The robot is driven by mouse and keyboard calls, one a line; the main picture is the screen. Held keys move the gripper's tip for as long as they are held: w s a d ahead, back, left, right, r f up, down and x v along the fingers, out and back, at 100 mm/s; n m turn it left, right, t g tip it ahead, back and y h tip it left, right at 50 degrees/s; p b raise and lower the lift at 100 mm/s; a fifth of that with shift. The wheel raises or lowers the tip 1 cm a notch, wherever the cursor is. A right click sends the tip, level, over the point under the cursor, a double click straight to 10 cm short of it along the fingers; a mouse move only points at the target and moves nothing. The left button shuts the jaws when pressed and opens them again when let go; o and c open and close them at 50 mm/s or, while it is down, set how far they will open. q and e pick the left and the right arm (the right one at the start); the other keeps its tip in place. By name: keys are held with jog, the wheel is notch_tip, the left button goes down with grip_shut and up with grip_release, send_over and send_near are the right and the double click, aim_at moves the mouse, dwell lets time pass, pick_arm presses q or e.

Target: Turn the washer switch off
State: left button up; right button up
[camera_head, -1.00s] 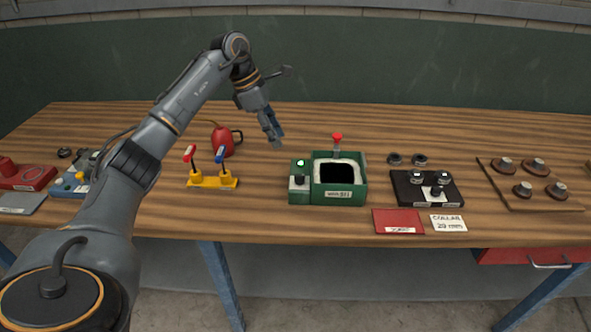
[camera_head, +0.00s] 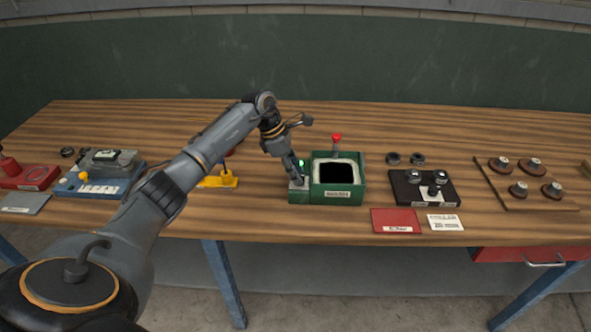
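The washer (camera_head: 338,193) is a green box with a dark square opening, a label on its front and a red-knobbed lever (camera_head: 337,143) at its back. A small green control block (camera_head: 299,196) joins its left side. A green light (camera_head: 302,163) shows on that block. The black switch knob, seen earlier on the block, is now mostly hidden behind my gripper. My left gripper (camera_head: 298,180) points down at the top of the block, at or just over the knob. I cannot tell whether it touches or how far its fingers are apart. My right gripper is not in view.
A yellow base (camera_head: 219,181) with levers stands left, partly behind my arm. A blue device (camera_head: 99,177) and a red one (camera_head: 28,174) are further left. A black fixture (camera_head: 423,190), a red card (camera_head: 396,221) and a wooden board (camera_head: 540,200) lie right.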

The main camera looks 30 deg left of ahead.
pick_arm(q)
jog(key=shift+c, duration=0.4)
grip_shut()
jog(key=shift+n, duration=0.3)
jog(key=n+t+y, duration=0.1)
jog(key=n, duration=0.2)
jog(key=shift+s+d, duration=0.1)
jog(key=shift+s, duration=0.05)
jog(key=n, duration=0.1)
jog(key=n+y, duration=0.1)
jog(key=n, duration=0.1)
jog(key=n+t, duration=0.1)
jog(key=shift+s+d+n+y, duration=0.1)
jog(key=shift+d+n+y, duration=0.2)
jog(key=shift+n, duration=0.1)
jog(key=n+b, duration=0.1)
jog(key=n, duration=0.1)
jog(key=n+y, duration=0.1)
jog(key=n, duration=0.1)
jog(key=shift+d+n+y+b, duration=0.2)
jog(key=shift+n+y+b, duration=0.1)
jog(key=shift+b, duration=0.1)
jog(key=shift+d+n+y+b, duration=0.1)
jog(key=shift+n+y+b, duration=0.45)
jog(key=shift+n, duration=0.7)
jog(key=shift+d+n+y+b, duration=0.1)
jog(key=shift+n+y+b, duration=0.4)
jog(key=shift+n, duration=0.75)
